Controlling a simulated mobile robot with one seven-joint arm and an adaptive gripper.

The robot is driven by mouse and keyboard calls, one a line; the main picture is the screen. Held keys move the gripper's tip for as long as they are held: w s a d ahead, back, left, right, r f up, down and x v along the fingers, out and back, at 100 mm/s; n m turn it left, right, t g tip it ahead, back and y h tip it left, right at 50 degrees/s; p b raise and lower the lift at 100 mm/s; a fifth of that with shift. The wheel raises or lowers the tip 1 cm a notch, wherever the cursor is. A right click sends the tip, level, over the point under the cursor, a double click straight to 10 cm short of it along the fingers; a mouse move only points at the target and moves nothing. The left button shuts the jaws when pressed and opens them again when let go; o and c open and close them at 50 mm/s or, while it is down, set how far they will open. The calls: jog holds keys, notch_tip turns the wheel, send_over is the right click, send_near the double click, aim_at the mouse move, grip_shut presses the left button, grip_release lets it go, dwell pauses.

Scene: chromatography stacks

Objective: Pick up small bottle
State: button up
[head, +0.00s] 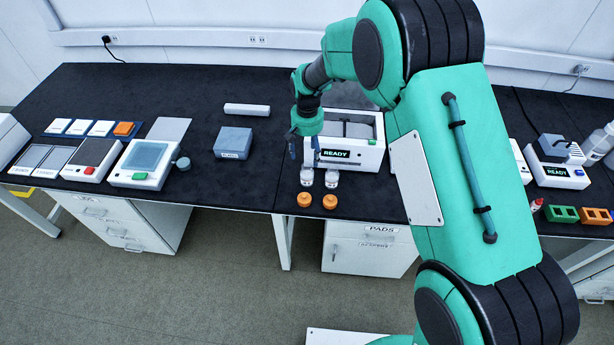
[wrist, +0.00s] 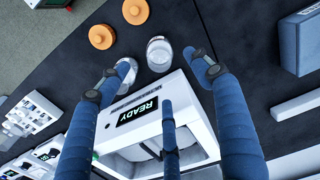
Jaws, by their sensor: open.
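Two small clear bottles stand side by side on the black bench in front of a white device. In the head view they are the left bottle (head: 306,175) and the right bottle (head: 331,179). My gripper (head: 303,152) is open and empty, above and behind the left bottle. In the wrist view, one bottle (wrist: 159,54) shows beyond the gap between my spread fingertips (wrist: 160,78). The other bottle (wrist: 128,70) is partly hidden by the left finger. I cannot tell whether that finger touches it.
Two orange caps (head: 304,199) (head: 330,202) lie in front of the bottles near the bench edge. The white device (head: 352,145) with a READY display stands close behind them. A grey-blue box (head: 233,142) is to the left. Bare bench (head: 240,185) lies left of the bottles.

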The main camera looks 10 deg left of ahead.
aim_at(307, 166)
jog(key=shift+f+b, duration=0.8)
jog(key=shift+f, duration=3.4)
jog(key=shift+s+f+b, duration=0.1)
jog(key=shift+f+b, duration=0.75)
jog(key=shift+f, duration=1.75)
jog(key=c, duration=1.4)
jog(key=shift+r, duration=0.2)
